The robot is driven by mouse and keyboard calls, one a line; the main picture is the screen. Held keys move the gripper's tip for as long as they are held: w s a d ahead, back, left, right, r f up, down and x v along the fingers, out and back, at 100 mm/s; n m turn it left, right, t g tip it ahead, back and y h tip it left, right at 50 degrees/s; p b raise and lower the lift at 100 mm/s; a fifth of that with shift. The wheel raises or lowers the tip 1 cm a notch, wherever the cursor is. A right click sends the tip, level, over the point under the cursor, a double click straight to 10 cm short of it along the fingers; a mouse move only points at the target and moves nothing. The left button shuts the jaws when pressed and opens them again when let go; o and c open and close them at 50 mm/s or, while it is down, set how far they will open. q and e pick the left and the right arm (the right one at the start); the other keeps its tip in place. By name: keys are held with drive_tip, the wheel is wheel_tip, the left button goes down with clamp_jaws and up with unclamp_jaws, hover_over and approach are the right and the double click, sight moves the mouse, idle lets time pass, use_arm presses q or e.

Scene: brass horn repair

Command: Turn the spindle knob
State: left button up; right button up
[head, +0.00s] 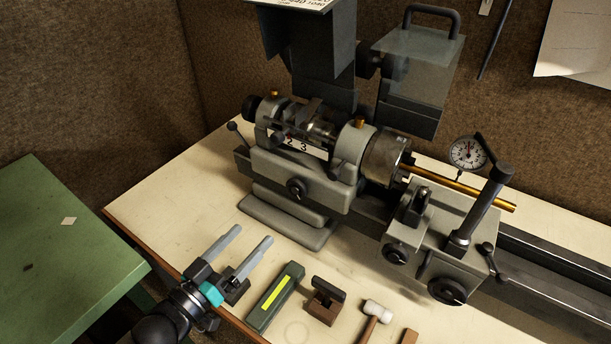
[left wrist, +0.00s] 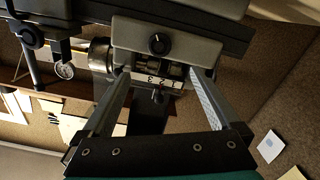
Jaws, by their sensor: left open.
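The lathe's headstock (head: 310,165) stands on the bench. A black round knob (head: 252,107) sits at the left end of its spindle, and I take this as the spindle knob. Another dark knob (head: 297,188) is on the headstock's front face, and it also shows in the left wrist view (left wrist: 159,43). My left gripper (head: 254,235) is open and empty, low at the bench's front, apart from both knobs. In the left wrist view its spread fingers (left wrist: 158,78) point towards the headstock, which appears upside down. I cannot make out the spindle-end knob there. My right gripper is not in view.
A yellow-marked green block (head: 275,297), a small wooden-based tool (head: 324,300) and a mallet (head: 376,312) lie along the bench's front. A ball-ended lever (head: 236,130) sticks out near the spindle's left end. A dial gauge (head: 467,153) stands right. The bench left of the headstock is clear.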

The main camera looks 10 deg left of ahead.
use_arm(q)
approach(295, 189)
drive_tip(key=x, duration=0.7)
drive_tip(key=shift+w, duration=0.2)
drive_tip(key=shift+w+d, duration=0.2)
drive_tip(key=shift+w, duration=0.35)
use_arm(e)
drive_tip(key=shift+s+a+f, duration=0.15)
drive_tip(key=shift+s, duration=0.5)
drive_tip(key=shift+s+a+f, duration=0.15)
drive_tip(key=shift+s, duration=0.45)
use_arm(q)
drive_tip(key=c, duration=1.4)
drive_tip(key=shift+o, duration=0.2)
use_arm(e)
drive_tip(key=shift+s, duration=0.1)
